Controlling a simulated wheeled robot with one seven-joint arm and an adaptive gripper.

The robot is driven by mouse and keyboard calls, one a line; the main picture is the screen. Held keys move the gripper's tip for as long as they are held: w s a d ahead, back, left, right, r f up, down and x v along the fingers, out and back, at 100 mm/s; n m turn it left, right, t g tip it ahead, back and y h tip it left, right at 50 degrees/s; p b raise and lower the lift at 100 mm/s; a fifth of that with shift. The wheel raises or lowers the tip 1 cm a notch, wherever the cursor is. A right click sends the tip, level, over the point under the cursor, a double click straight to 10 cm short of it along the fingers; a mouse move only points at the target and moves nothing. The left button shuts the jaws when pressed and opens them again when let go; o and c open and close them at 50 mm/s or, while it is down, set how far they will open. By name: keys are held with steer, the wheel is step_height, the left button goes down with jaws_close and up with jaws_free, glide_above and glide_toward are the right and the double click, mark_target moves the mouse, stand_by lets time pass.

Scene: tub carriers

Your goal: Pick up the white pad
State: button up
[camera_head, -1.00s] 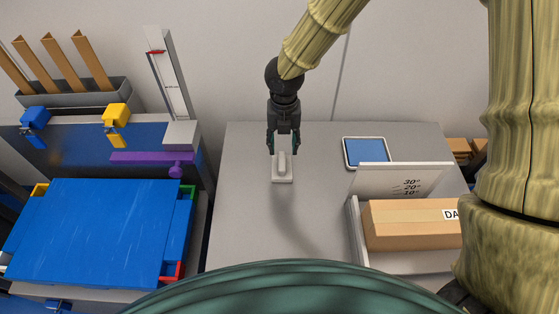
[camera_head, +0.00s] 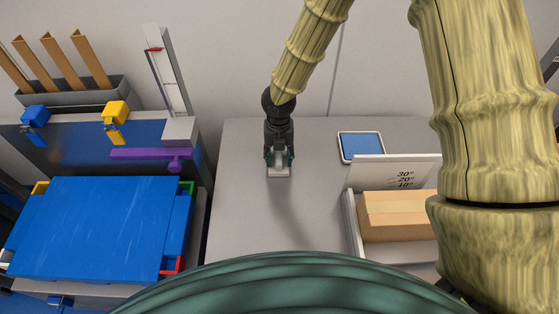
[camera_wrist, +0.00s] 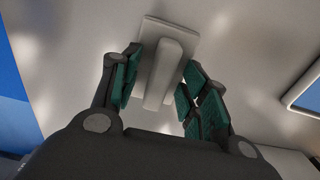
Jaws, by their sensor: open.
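The white pad (camera_head: 279,174) lies on the grey table, a flat square base with a raised bar-like handle on top. In the wrist view the pad's handle (camera_wrist: 163,72) stands between the two green-lined fingers. My gripper (camera_head: 279,158) is down at the pad and hides part of it in the head view. In the wrist view my gripper (camera_wrist: 157,92) is open, with a finger on each side of the handle. A gap shows on both sides, wider at the right finger.
A tablet with a blue screen (camera_head: 361,146) lies to the right. An open tray (camera_head: 352,222) with a cardboard box (camera_head: 398,215) and an angle-marked panel (camera_head: 397,172) stands in front of it. A blue-lidded tub (camera_head: 90,230) is at left. The table's front-left part is clear.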

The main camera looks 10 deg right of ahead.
mark_target(279, 156)
jaws_close()
stand_by(0.3)
steer(key=shift+w+r, duration=0.1)
steer(key=shift+r, duration=0.35)
steer(key=r, duration=0.2)
steer(key=shift+s+r+b, duration=0.2)
steer(key=shift+r+b, duration=0.15)
steer(key=s+d+b, duration=0.1)
steer(key=s, duration=0.4)
steer(key=s+d+r+b, duration=0.1)
steer(key=s+d, duration=0.1)
steer(key=s, duration=0.3)
steer(key=s+d+b, duration=0.1)
steer(key=s, duration=0.4)
steer(key=shift+d+r, duration=0.2)
steer(key=shift+d, duration=0.15)
steer(key=c, duration=0.6)
jaws_free()
jaws_close()
